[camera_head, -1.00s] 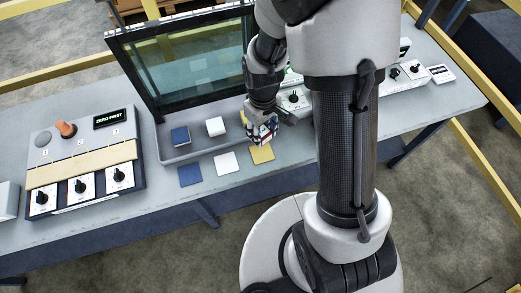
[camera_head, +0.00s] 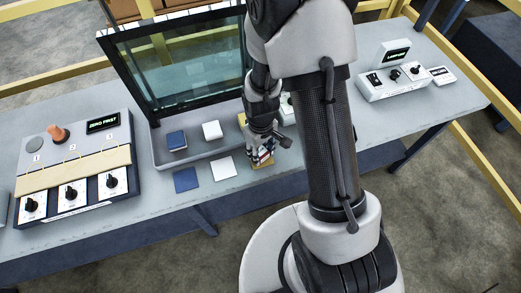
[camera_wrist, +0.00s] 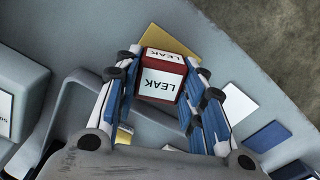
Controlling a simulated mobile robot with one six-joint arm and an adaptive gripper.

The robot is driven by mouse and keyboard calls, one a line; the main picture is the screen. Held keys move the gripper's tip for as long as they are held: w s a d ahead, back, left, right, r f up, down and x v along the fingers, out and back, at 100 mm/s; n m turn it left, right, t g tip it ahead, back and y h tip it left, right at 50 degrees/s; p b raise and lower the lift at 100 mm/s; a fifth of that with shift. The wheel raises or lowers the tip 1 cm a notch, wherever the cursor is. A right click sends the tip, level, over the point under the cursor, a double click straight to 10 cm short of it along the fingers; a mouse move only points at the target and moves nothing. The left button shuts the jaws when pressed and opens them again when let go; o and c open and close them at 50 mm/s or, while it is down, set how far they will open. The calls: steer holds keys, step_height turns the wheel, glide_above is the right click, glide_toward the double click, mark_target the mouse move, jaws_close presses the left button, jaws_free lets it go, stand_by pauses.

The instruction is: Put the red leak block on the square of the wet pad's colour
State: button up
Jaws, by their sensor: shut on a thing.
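My gripper (camera_wrist: 160,88) is shut on the red leak block (camera_wrist: 163,83), which has white LEAK labels on its faces. In the wrist view the block is in front of the yellow square (camera_wrist: 185,42); I cannot tell if it touches it. In the head view my gripper (camera_head: 262,157) covers most of the yellow square. The white square (camera_head: 223,168) and blue square (camera_head: 186,180) lie bare to its left. A blue pad (camera_head: 177,140) and a white pad (camera_head: 212,130) stand in the tray, with a yellow pad (camera_head: 242,118) partly hidden. I cannot tell which is wet.
The grey tray (camera_head: 160,158) has a dark-framed glass panel (camera_head: 185,65) at its back. A control box (camera_head: 75,165) with knobs and a ZERO FIRST display stands at the left. Another knobbed unit (camera_head: 395,82) stands at the right. The table's front edge is close to the squares.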

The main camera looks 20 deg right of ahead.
steer(key=shift+f, duration=0.25)
steer(key=o, duration=1.1)
steer(key=shift+r, duration=0.1)
step_height(320, 180, up, 12)
steer(key=r+p, duration=0.1)
steer(key=p, duration=0.3)
step_height(320, 180, up, 7)
steer(key=m+t, duration=0.1)
glide_above(260, 151)
steer(key=s+r+m+t, duration=0.1)
steer(key=s+r, duration=0.4)
steer(key=s+r+m+t, duration=0.1)
steer(key=s+r, duration=0.4)
steer(key=s+r+m+t, duration=0.1)
steer(key=s+r, duration=0.4)
steer(key=r, duration=0.1)
steer(key=shift+d+m+t, duration=0.1)
steer(key=shift+m+t, duration=0.2)
